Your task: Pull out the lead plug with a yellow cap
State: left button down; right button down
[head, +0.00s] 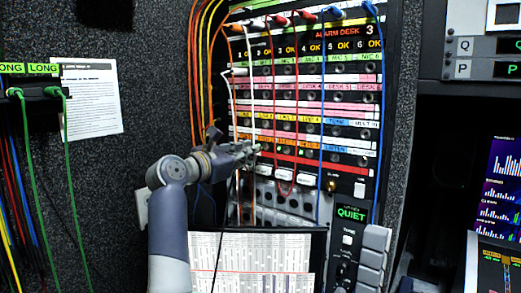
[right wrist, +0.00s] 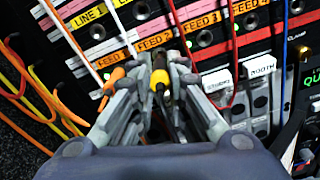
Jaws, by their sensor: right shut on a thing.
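The lead plug with a yellow cap (right wrist: 160,82) sits between the fingers of my right gripper (right wrist: 161,62) in the right wrist view. The gripper is shut on it, and a dark lead runs from its lower end. In the head view my right gripper (head: 250,149) is at the lower left of the patch panel (head: 310,158), near the lower labelled rows. The fingers hide the plug's front end, so I cannot tell whether it is still in a socket. My left gripper is not in view.
An orange plug (right wrist: 115,75) is just left of the fingers. A red lead (right wrist: 234,60) and a white lead (right wrist: 85,45) cross the panel nearby. Several coloured plugs line the panel's top. A printed sheet (head: 250,258) stands below, beside the QUIET unit (head: 351,215).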

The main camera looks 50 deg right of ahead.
jog(key=shift+a, duration=0.15)
jog(key=a+b, duration=0.1)
jog(key=a, duration=0.2)
jog(key=shift+s+a, duration=0.1)
jog(key=shift+a, duration=0.05)
dwell(0.7)
dwell(0.4)
jog(key=a+b, duration=0.1)
jog(key=a, duration=0.2)
jog(key=shift+s, duration=0.15)
jog(key=shift+s+d, duration=0.1)
dwell(0.3)
